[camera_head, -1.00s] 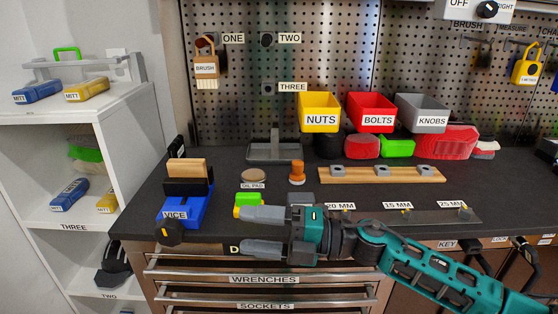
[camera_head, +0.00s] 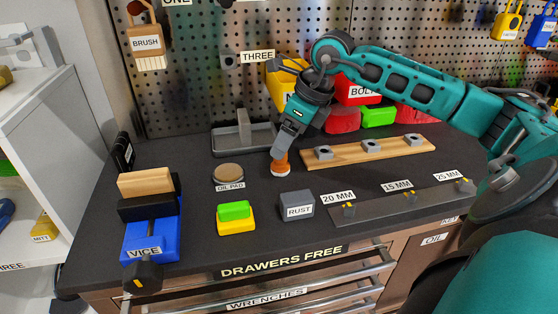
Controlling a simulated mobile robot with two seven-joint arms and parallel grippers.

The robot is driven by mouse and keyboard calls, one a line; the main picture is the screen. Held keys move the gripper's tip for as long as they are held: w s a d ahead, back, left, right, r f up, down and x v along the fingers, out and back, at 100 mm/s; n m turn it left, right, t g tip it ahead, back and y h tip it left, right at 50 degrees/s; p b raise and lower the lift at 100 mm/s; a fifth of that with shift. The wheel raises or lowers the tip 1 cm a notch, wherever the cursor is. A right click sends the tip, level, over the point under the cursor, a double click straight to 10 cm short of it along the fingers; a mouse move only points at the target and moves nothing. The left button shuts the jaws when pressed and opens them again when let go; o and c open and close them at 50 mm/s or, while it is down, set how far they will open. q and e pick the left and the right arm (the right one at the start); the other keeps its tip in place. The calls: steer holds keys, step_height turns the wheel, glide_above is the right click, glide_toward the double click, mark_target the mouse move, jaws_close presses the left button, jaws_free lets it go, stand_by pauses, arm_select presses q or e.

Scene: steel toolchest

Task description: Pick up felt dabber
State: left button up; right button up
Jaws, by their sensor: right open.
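The felt dabber (camera_head: 284,168), an orange piece with a pale base, stands upright on the dark bench top, between the oil pad and the wooden strip. My right gripper (camera_head: 280,153) points down over it from above, its grey fingers at the dabber's top and hiding its upper part. The fingers are open and overlap in this view, so I cannot tell whether they touch the dabber. My left gripper is not in view.
The oil pad (camera_head: 228,173) is left of the dabber and a grey tray (camera_head: 222,140) behind it. The rust block (camera_head: 297,206) and a green-yellow block (camera_head: 236,218) are in front. A wooden strip (camera_head: 341,158) with grey nuts is close on the right. A blue vice (camera_head: 140,240) is at left.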

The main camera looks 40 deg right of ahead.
steer(key=x, duration=0.6)
steer(key=shift+s+d+f, duration=0.1)
steer(key=shift+d, duration=0.25)
steer(key=shift+a+f, duration=0.1)
steer(key=shift+f, duration=0.35)
steer(key=shift+c, duration=1.4)
steer(key=c, duration=0.9)
steer(key=shift+o, duration=0.2)
steer(key=shift+r, duration=0.1)
steer(key=shift+r, duration=0.5)
step_height(320, 180, up, 19)
steer(key=p, duration=0.2)
